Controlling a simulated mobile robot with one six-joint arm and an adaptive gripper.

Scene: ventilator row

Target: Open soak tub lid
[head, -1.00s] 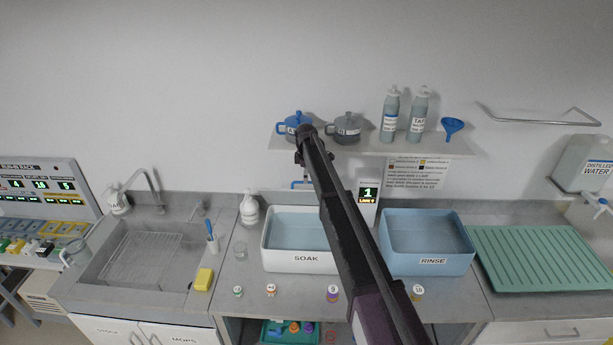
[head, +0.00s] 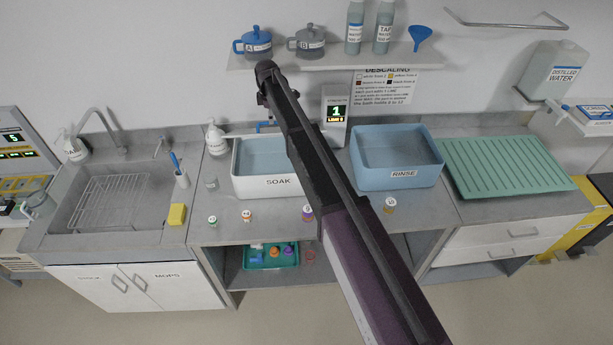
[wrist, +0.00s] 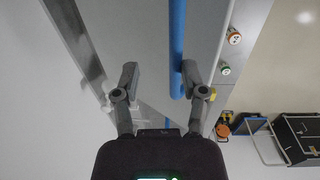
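The white soak tub (head: 266,183), labelled SOAK, stands on the counter left of the blue rinse tub. Its inside looks pale blue; I cannot tell whether that is water or a cover. In the wrist view my gripper (wrist: 159,74) is open. A blue bar (wrist: 177,45) runs between the fingers, close to the right one; I cannot tell whether they touch. The head view does not show my fingers clearly.
The rinse tub (head: 398,158) and a green drain mat (head: 510,166) stand to the right. A shelf (head: 310,60) with pots and bottles hangs above. A level display (head: 335,112) stands behind the tubs. Small jars (head: 247,215) line the front counter. The sink (head: 115,200) is at left.

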